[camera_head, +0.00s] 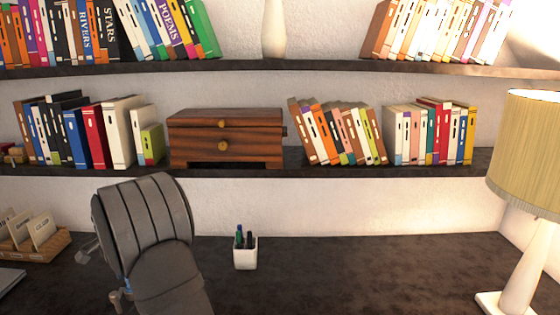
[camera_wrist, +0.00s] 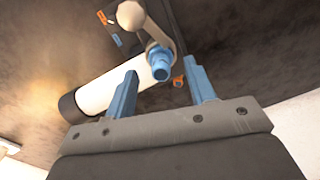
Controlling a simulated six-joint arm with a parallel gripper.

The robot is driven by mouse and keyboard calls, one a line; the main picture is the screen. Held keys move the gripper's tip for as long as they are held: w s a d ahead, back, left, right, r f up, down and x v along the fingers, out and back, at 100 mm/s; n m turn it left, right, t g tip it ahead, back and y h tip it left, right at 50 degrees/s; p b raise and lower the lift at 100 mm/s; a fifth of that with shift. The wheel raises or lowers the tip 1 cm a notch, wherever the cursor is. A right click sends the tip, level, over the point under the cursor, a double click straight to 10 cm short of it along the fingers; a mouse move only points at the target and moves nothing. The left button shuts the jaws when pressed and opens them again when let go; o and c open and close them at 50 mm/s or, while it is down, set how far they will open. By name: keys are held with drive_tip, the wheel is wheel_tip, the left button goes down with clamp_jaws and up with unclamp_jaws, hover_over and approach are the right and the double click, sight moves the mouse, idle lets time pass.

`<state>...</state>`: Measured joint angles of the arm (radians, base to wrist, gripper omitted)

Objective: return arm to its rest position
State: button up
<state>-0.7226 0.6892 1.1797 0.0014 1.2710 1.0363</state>
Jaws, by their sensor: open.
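My gripper (camera_wrist: 163,73) shows in the wrist view with its two blue fingers apart. No object is gripped between them. A white cylinder with a black end and a blue fitting shows beyond the fingers, and I cannot tell how far off it is. In the head view I cannot make out the gripper's fingers clearly. A dark grey ribbed shape fills the lower left there, and I cannot tell whether it is part of my arm.
The dark desk (camera_head: 340,270) is mostly clear. A white pen cup (camera_head: 245,255) stands mid-desk, a lamp (camera_head: 527,150) at right, and a wooden card holder (camera_head: 42,246) at left. Shelves (camera_head: 340,171) above carry books and a wooden drawer box (camera_head: 226,137).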

drive_tip(key=w+d+r, duration=0.2)
drive_tip(key=d+r, duration=0.4)
drive_tip(key=d, duration=0.6)
drive_tip(key=w+d+f+n, duration=0.1)
drive_tip(key=d+f, duration=0.6)
drive_tip(key=d, duration=0.2)
drive_tip(key=w+d+f+n, duration=0.1)
drive_tip(key=w+d+f, duration=0.1)
drive_tip(key=d+f, duration=0.4)
drive_tip(key=w+d+f+n, duration=0.1)
drive_tip(key=d+f, duration=0.6)
drive_tip(key=d, duration=0.7)
drive_tip(key=shift+w+f+n, duration=0.3)
drive_tip(key=shift+w+f, duration=0.05)
drive_tip(key=shift+w, duration=0.35)
drive_tip(key=a, duration=0.1)
drive_tip(key=a+r, duration=0.1)
drive_tip(key=a, duration=0.1)
drive_tip(key=shift+w+a+r, duration=0.1)
drive_tip(key=shift+w+r, duration=0.2)
drive_tip(key=shift+w, duration=0.1)
drive_tip(key=shift+a+r, duration=0.25)
drive_tip(key=shift+a, duration=0.3)
